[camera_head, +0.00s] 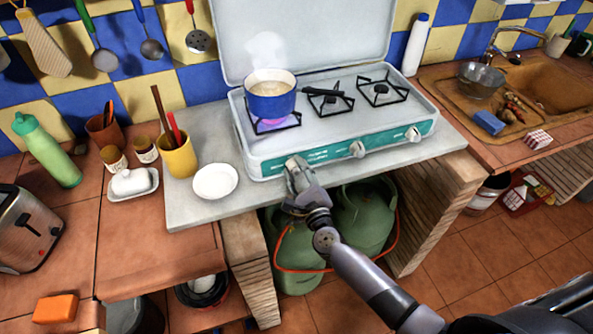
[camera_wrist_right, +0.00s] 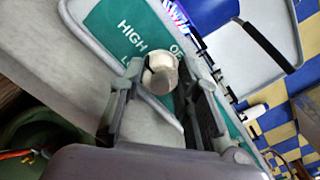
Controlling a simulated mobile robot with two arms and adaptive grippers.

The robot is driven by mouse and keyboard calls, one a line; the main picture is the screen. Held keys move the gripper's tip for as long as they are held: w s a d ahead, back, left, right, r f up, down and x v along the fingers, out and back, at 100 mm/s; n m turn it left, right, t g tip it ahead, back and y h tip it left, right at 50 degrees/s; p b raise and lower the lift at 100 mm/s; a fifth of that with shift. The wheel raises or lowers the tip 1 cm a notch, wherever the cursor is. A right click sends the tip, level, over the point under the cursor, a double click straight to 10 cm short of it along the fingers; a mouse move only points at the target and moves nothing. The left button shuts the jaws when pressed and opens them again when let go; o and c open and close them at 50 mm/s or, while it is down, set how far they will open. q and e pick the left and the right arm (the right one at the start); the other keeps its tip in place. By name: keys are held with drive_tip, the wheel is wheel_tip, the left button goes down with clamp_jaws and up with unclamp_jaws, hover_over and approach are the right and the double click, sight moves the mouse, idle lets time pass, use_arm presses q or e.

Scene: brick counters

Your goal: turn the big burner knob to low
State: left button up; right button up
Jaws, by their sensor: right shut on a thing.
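The white stove (camera_head: 250,150) has a teal front panel with knobs. My right gripper (camera_head: 296,165) is at the panel's left end, over the big burner knob, which it mostly hides in the head view. In the right wrist view the pale round knob (camera_wrist_right: 160,74) sits between the two fingers of my right gripper (camera_wrist_right: 165,95), which is shut on it. The panel (camera_wrist_right: 125,35) shows "HIGH" and partly hidden lettering beside the knob. I cannot tell the knob's exact setting. A blue pot (camera_head: 271,102) stands on the left burner (camera_head: 277,124), with a purple-blue flame under it.
Two other knobs (camera_head: 357,149) (camera_head: 413,134) are to the right on the panel. A white bowl (camera_head: 215,181) and a yellow utensil cup (camera_head: 179,158) stand left of the stove. Green gas bottles (camera_head: 364,215) are below the counter. A sink (camera_head: 550,85) is at right.

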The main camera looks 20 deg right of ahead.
drive_tip(key=shift+c, duration=1.1)
drive_tip(key=shift+n, duration=0.4)
drive_tip(key=shift+n+p, duration=0.5)
drive_tip(key=shift+n, duration=0.5)
drive_tip(key=n+p, duration=0.1)
drive_tip(key=n, duration=0.2)
drive_tip(key=shift+n, duration=0.3)
drive_tip(key=n+p, duration=0.1)
drive_tip(key=n, duration=0.2)
drive_tip(key=shift+n, duration=0.3)
drive_tip(key=shift+n+p, duration=0.45)
drive_tip(key=shift+n, duration=1.45)
drive_tip(key=shift+f, duration=0.1)
